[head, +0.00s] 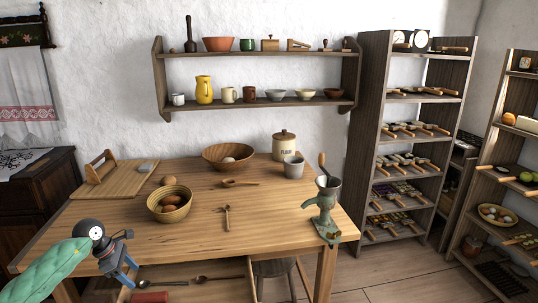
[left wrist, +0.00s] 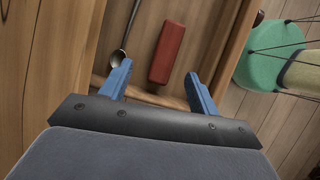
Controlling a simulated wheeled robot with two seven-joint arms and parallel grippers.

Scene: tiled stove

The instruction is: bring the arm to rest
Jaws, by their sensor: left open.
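My left gripper (head: 125,270) is at the front left of the wooden table (head: 240,235), with its blue fingers pointing down over the table's front edge and the open drawer. In the left wrist view the two blue fingers (left wrist: 158,88) are apart with nothing between them. Beyond the fingertips a red block (left wrist: 167,53) lies in the drawer, apart from the fingers. A metal spoon (left wrist: 122,42) lies beside it, near the left finger. My right gripper is in neither view.
The open drawer (head: 205,272) juts out in front. A stool (head: 275,268) stands right of it. The table's middle front is clear.

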